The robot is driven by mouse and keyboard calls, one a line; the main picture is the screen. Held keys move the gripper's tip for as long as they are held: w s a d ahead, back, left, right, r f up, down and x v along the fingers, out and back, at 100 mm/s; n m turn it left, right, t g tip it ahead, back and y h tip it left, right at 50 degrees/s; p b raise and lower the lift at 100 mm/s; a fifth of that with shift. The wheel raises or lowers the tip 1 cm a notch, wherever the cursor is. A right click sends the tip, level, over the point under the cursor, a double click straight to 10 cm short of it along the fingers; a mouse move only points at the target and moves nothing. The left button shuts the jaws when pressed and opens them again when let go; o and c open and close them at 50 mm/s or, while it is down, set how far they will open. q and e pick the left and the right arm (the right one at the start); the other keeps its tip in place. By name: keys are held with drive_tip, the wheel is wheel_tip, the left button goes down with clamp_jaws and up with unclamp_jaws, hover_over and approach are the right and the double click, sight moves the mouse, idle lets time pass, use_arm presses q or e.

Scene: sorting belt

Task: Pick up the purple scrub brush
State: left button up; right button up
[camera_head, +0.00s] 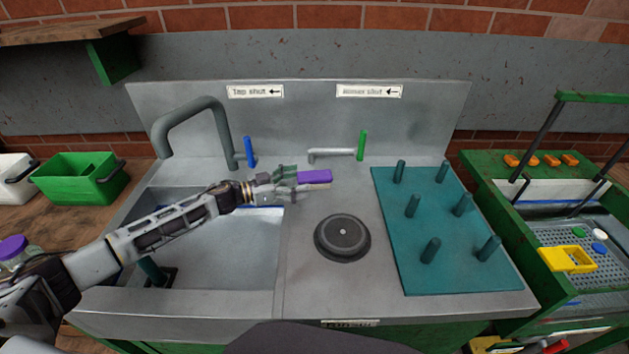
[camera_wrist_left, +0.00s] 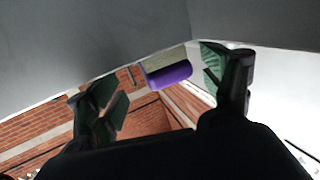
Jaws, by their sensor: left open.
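The purple scrub brush (camera_head: 315,176) is on the sink unit's steel top, near the back and right of the basin. In the left wrist view the purple brush (camera_wrist_left: 168,76) shows with a pale bristle side, in the gap between the fingers. My left gripper (camera_head: 284,177) reaches over the basin from the left, its fingertips close to the brush's left end. In the left wrist view its two green-padded fingers (camera_wrist_left: 160,80) are spread apart. I cannot tell whether either finger touches the brush. My right gripper is in neither view.
A grey tap (camera_head: 190,115) arches over the basin (camera_head: 225,262) behind my left arm. A lever with a green handle (camera_head: 361,146) stands behind the brush. A round dark disc (camera_head: 342,238) and a teal peg board (camera_head: 450,265) lie nearer and to the right.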

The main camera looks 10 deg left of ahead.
sight(308, 175)
use_arm(q)
drive_tip(key=shift+x, duration=1.75)
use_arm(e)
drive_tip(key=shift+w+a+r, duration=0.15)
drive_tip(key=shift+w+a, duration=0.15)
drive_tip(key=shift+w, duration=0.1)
use_arm(q)
drive_tip(key=c, duration=1.4)
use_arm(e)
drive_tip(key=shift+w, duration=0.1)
use_arm(q)
drive_tip(key=shift+w+r, duration=0.1)
drive_tip(key=shift+r, duration=0.7)
wheel_tip(308, 175, up, 8)
drive_tip(key=shift+r+p, duration=0.2)
drive_tip(key=shift+p, duration=0.95)
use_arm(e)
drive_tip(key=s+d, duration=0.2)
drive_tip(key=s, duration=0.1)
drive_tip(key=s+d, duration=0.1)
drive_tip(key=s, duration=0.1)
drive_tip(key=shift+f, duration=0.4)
